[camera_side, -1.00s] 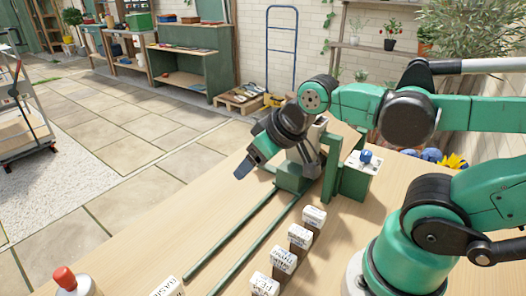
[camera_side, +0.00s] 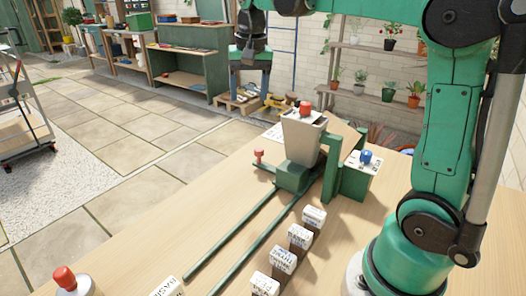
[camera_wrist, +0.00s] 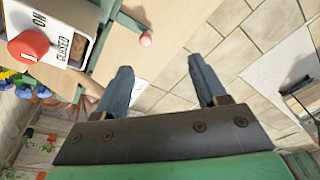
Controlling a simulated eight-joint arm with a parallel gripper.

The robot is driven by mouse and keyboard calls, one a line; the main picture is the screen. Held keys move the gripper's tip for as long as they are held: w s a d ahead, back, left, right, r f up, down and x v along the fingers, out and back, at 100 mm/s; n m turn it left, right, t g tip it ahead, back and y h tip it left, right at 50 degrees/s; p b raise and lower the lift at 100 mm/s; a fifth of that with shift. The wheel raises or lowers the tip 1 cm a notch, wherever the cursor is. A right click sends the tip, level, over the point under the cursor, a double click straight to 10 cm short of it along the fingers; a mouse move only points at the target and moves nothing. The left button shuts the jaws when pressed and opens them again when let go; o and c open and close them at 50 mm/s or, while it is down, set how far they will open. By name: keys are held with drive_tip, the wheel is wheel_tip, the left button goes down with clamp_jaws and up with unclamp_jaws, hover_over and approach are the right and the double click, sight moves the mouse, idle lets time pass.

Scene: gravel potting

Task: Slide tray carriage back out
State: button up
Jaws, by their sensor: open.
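The tray carriage appears to be the green block (camera_side: 291,178) at the far end of two green rails (camera_side: 232,228), under a pale hopper (camera_side: 302,135). A small red ball knob (camera_side: 258,154) stands on a short post at its left; it also shows as a pink-red ball in the wrist view (camera_wrist: 146,39). My gripper (camera_side: 250,86) is raised behind and above that knob, fingers pointing down. In the wrist view its two blue-grey fingers (camera_wrist: 162,78) are wide apart with nothing between them. The knob is beyond the fingertips, untouched. Any tray under the hopper is hidden.
A blue knob (camera_side: 366,156) sits on the green stand. Several labelled blocks (camera_side: 300,236) line the rails' right side. A red-topped object (camera_side: 65,278) stands front left.

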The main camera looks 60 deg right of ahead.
drive_tip(key=w+d+f+m+g, duration=0.2)
drive_tip(key=w+d+f+m, duration=0.15)
drive_tip(key=d, duration=0.25)
hover_over(259, 149)
drive_tip(key=shift+y, duration=0.3)
drive_tip(key=f, duration=0.8)
drive_tip(key=shift+w+a, duration=0.1)
drive_tip(key=shift+w, duration=0.15)
drive_tip(key=shift+s+f, duration=0.15)
drive_tip(key=shift+f, duration=2.65)
clamp_jaws()
